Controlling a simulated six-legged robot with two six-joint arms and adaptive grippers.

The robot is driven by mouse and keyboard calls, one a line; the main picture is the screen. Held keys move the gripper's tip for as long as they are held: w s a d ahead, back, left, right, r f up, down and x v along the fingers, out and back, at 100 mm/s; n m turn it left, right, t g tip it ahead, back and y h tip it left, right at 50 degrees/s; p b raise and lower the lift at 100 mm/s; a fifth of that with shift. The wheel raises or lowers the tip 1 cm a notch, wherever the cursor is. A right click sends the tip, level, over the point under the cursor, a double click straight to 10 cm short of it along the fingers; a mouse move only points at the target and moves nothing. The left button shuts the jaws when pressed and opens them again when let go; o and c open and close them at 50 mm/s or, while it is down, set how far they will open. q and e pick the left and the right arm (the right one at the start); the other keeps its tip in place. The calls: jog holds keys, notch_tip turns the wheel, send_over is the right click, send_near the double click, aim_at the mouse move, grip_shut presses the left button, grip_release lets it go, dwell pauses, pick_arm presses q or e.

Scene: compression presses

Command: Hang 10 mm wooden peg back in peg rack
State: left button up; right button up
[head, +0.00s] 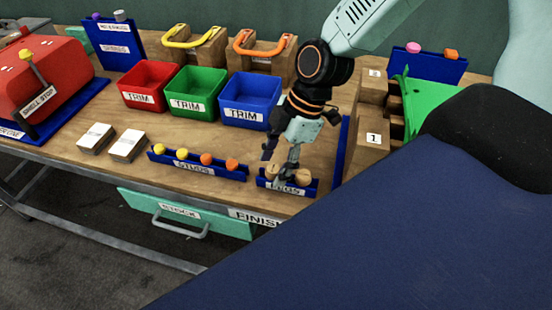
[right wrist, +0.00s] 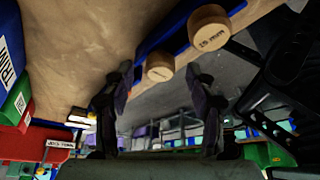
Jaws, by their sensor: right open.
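The blue peg rack (head: 290,187), labelled PEGS, sits at the front edge of the bench in the head view. Two round wooden pegs show at it, a left one (head: 271,173) and a right one (head: 303,174). In the right wrist view one peg (right wrist: 210,28) reads 15 mm. The other peg (right wrist: 160,67) has lettering too small to read surely; it appears between the fingertips, beside the blue rack edge. My right gripper (head: 289,163) points down over the rack with fingers apart. Whether the fingers touch a peg is unclear. My left gripper is out of view.
The blue STUDS rack (head: 198,167) with several yellow and orange knobs stands just left. Red (head: 148,84), green (head: 196,91) and blue (head: 251,99) TRIM bins stand behind. Wooden blocks (head: 374,135) are to the right. A green STOCK drawer (head: 180,212) is below the front edge.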

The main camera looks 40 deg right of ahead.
jog(key=shift+r, duration=0.1)
jog(key=shift+w+d+r, duration=0.1)
jog(key=shift+r, duration=0.1)
jog(key=v, duration=0.6)
jog(key=shift+r, duration=0.35)
jog(key=shift+d, duration=0.15)
jog(key=shift+s, duration=0.3)
